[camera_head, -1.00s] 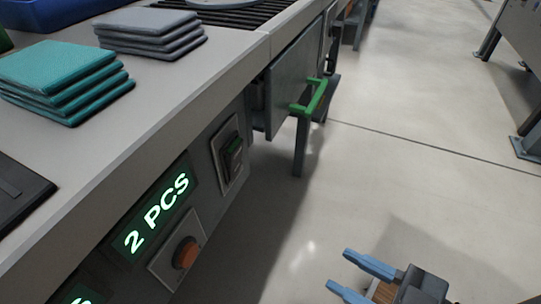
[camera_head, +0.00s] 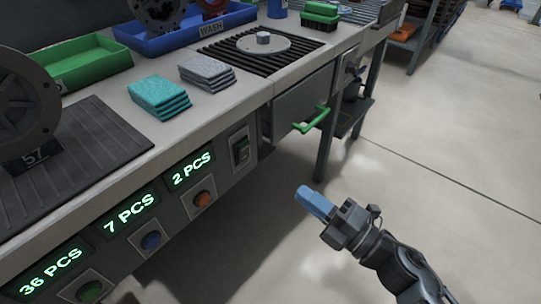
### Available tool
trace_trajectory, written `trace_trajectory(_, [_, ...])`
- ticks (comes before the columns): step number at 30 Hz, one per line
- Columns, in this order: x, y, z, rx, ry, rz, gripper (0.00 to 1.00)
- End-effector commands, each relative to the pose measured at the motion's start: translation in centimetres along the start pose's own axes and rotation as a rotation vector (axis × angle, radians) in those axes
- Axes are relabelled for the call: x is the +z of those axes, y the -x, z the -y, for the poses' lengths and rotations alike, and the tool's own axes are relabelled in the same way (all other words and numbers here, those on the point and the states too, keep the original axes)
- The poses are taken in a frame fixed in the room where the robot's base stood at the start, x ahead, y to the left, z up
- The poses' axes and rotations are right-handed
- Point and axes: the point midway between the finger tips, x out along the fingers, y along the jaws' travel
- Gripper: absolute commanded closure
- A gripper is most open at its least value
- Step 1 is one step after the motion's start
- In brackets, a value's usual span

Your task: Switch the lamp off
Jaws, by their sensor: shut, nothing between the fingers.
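A dark rocker switch (camera_head: 241,150) in a pale plate is set in the front panel of the workbench, right of the "2 PCS" display. No lamp is clearly visible, and I cannot tell from the picture what the switch controls. My gripper (camera_head: 309,196), with blue fingers, is shut and empty. It appears in front of the bench over the floor, to the right of and lower than the switch in the picture, and apart from it.
A drawer with a green handle (camera_head: 312,119) juts out right of the switch. Teal (camera_head: 159,94) and grey (camera_head: 206,70) pads lie on the bench. Floor (camera_head: 450,130) at right is clear.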

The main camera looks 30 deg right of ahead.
Motion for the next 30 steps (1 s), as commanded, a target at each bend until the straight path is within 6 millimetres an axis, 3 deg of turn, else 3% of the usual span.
trace_trajectory(4, [0.5,-1.2,-0.5,-0.001,0.051,-0.011,1.0])
trace_trajectory(19, [0.6,-1.9,-0.4,-0.001,0.058,-0.014,1.0])
trace_trajectory(23, [0.5,-3.5,-0.4,0.0,0.058,-0.014,1.0])
trace_trajectory(30, [0.5,-8.2,-0.4,0.001,0.057,-0.015,1.0])
